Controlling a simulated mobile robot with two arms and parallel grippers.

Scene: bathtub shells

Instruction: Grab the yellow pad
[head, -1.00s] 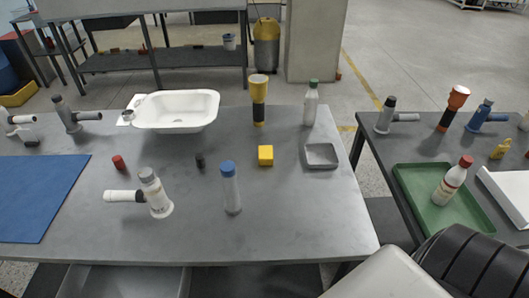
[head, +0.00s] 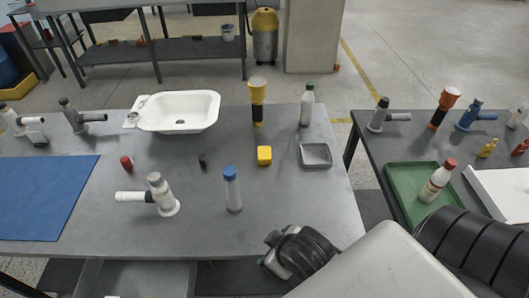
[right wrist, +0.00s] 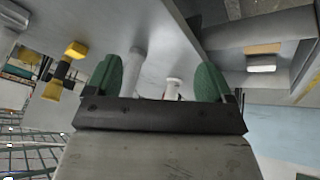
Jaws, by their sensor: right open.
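The yellow pad (head: 264,155) is a small block lying on the grey table, right of centre in the head view, left of a small grey tray. My right gripper (head: 283,242) is at the front edge of the table, in front of the pad and apart from it. In the right wrist view its two green fingers (right wrist: 158,80) stand wide apart with nothing held between them. A yellow and black thing (right wrist: 62,70) shows left of the fingers there; I cannot tell whether the pad is part of it. My left gripper is not in view.
A blue-capped bottle (head: 232,190) stands left of the pad. A yellow and black torch (head: 257,102) stands behind it, and the grey tray (head: 316,156) lies to its right. The table between the pad and my right gripper is clear.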

